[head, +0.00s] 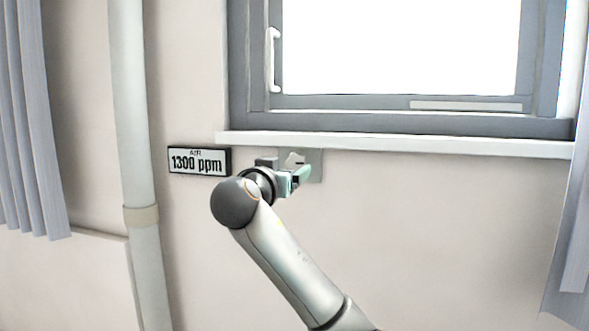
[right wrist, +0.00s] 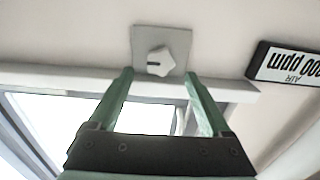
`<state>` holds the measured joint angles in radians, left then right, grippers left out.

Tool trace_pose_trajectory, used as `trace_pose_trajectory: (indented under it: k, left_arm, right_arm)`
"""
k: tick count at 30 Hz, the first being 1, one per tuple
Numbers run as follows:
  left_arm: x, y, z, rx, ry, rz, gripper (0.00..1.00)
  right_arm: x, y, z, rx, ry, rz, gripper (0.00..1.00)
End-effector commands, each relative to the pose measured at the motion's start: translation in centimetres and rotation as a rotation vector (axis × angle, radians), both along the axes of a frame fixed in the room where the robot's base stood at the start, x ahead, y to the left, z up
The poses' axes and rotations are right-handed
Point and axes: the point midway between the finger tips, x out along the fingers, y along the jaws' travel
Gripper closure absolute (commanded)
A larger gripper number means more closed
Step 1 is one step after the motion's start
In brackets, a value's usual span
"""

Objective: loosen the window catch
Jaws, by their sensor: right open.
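A grey square plate (head: 315,172) is on the wall just under the window sill, partly hidden by my right gripper (head: 298,177). In the right wrist view the plate (right wrist: 180,38) carries a pale, faceted knob (right wrist: 158,60) with a dark mark. I take this knob to be the window catch. My right gripper (right wrist: 159,76) is open, its two green fingers apart and pointing toward the plate. The knob shows between and beyond the fingertips; I cannot tell the remaining distance. The window (head: 400,45) has a white handle (head: 273,60) on its left side. My left gripper is not in view.
The white sill (head: 400,145) juts out right above the plate. An air display (head: 200,160) reading 1300 ppm hangs to its left. A vertical pipe (head: 135,130) and a curtain (head: 30,120) stand further left. The wall below the sill to the right is clear.

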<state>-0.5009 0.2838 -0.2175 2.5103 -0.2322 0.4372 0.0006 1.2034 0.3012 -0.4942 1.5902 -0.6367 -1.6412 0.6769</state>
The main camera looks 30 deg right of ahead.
Motion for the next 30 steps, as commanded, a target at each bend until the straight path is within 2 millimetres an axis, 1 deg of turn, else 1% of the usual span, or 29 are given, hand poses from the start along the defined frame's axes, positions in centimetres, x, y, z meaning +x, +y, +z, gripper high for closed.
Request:
trace_pose_trajectory:
  k: [1,3,6,9,15,22,23,30]
  left_arm:
    - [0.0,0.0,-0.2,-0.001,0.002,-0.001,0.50]
    - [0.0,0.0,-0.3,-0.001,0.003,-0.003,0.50]
    - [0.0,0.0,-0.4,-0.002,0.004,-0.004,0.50]
    - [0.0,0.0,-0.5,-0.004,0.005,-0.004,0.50]
    - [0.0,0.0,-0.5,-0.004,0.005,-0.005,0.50]
    - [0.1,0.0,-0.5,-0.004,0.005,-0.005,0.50]
    - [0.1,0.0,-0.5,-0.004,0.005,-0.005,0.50]
    - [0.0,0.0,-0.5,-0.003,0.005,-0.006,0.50]
  right_arm:
    - [0.7,-1.0,-0.1,-0.001,0.002,-0.005,0.18]
    - [1.6,-2.0,0.0,-0.001,0.001,-0.004,0.18]
    - [2.6,-3.2,-0.1,0.002,0.001,-0.003,0.18]
    - [3.4,-4.0,0.0,0.000,0.001,-0.001,0.18]
    - [4.0,-4.7,-0.1,0.001,0.001,0.000,0.18]
    - [4.0,-4.7,0.0,0.001,0.001,0.001,0.18]
    - [4.0,-4.7,0.0,0.001,0.001,0.001,0.20]
    - [4.0,-4.7,0.0,0.001,0.001,0.002,0.47]
